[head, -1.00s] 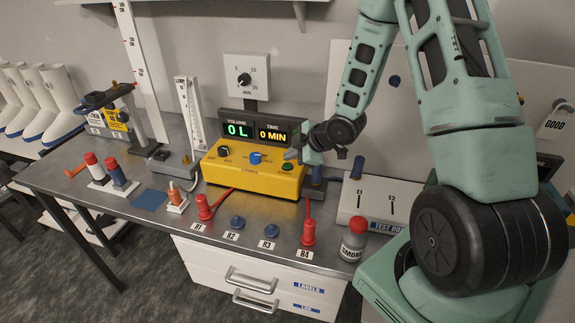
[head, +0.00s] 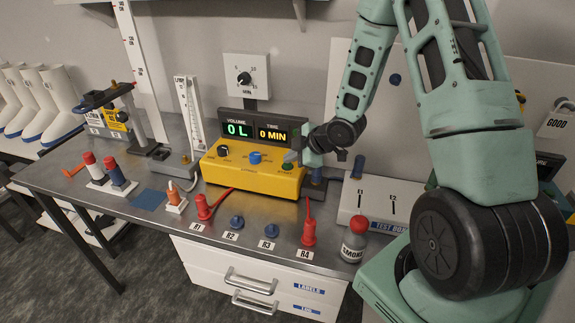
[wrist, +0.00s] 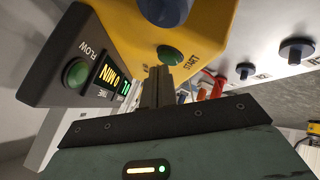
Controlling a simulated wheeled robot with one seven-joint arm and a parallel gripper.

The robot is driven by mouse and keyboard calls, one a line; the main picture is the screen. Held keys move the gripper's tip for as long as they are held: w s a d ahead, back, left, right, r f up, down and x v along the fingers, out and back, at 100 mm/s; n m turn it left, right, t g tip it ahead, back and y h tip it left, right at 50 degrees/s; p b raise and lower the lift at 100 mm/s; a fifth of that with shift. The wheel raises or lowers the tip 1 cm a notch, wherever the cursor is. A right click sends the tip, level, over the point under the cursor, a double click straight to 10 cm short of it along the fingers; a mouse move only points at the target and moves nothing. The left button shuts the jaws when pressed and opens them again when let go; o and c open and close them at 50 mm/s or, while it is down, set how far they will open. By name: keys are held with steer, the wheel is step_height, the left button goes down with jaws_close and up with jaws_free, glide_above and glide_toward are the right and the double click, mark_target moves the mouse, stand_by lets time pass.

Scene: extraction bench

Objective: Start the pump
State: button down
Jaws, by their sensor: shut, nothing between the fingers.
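The yellow pump box (head: 240,178) stands on the bench, its displays (head: 254,131) reading 0 L and 0 MIN. Its green START button (head: 287,166) is on the right of the yellow face; it also shows in the wrist view (wrist: 171,54), beside the word START. My gripper (head: 291,157) is shut and empty, its fingertips (wrist: 158,72) right at the near edge of the button. I cannot tell whether they touch it. A blue knob (head: 255,158) and a black knob (head: 223,151) sit left of the button. A green FLOW lamp (wrist: 75,73) shows in the wrist view.
Red plugs stand at R1 (head: 204,208) and R4 (head: 308,232); blue caps sit at R2 (head: 237,222) and R3 (head: 271,229). A red-topped SMOKE bottle (head: 354,242) stands near the front edge. The test box (head: 372,206) is right of the pump.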

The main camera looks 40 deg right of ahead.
mark_target(291, 166)
steer(key=shift+f+b, duration=0.3)
steer(key=shift+r, duration=0.15)
stand_by(0.5)
steer(key=shift+r+p, duration=0.65)
steer(key=shift+r, duration=0.05)
steer(key=shift+r, duration=0.1)
step_height(291, 166, up, 5)
steer(key=p, duration=0.4)
stand_by(0.6)
